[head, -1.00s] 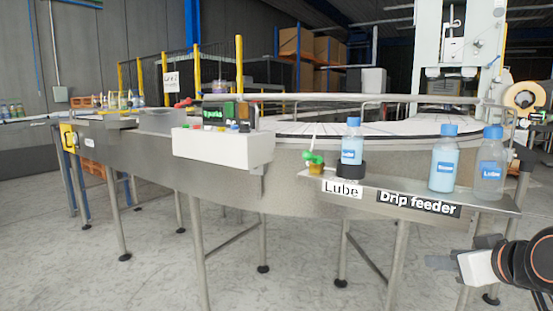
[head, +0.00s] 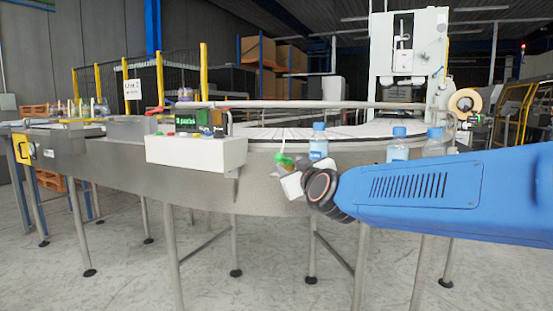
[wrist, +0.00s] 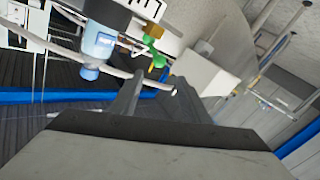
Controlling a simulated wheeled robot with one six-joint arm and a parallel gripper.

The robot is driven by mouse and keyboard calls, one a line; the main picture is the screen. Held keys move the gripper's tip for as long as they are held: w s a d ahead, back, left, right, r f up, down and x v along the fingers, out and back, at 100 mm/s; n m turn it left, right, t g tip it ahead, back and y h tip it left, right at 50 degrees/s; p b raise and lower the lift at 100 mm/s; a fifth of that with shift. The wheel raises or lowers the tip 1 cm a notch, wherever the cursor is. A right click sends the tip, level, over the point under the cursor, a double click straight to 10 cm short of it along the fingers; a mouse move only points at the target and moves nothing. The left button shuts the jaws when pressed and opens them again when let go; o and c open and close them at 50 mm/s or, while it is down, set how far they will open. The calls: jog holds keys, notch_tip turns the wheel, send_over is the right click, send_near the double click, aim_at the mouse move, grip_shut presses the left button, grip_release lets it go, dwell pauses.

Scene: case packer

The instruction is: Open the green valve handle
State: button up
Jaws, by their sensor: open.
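The green valve handle (head: 284,160) sits on a small brass valve on the near side of the conveyor, just left of a blue-capped bottle (head: 319,142). In the wrist view the handle (wrist: 155,54) shows just beyond the fingertips, with its brass body (wrist: 153,31) above it in the picture. My gripper (wrist: 155,80) is open and empty, its two fingers pointing toward the handle and apart from it. In the head view my wrist and gripper (head: 292,186) cover the shelf below the valve and part of the brass body.
The bottle beside the valve (wrist: 98,42) is close to the fingers' left in the wrist view. Two more bottles (head: 397,146) (head: 434,143) stand behind my blue arm. A white control box (head: 196,152) juts out left of the valve. A rail (head: 300,105) runs above the conveyor.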

aim_at(280, 158)
jog(key=x, duration=1.3)
jog(key=shift+w, duration=0.2)
jog(key=shift+f, duration=0.1)
grip_shut()
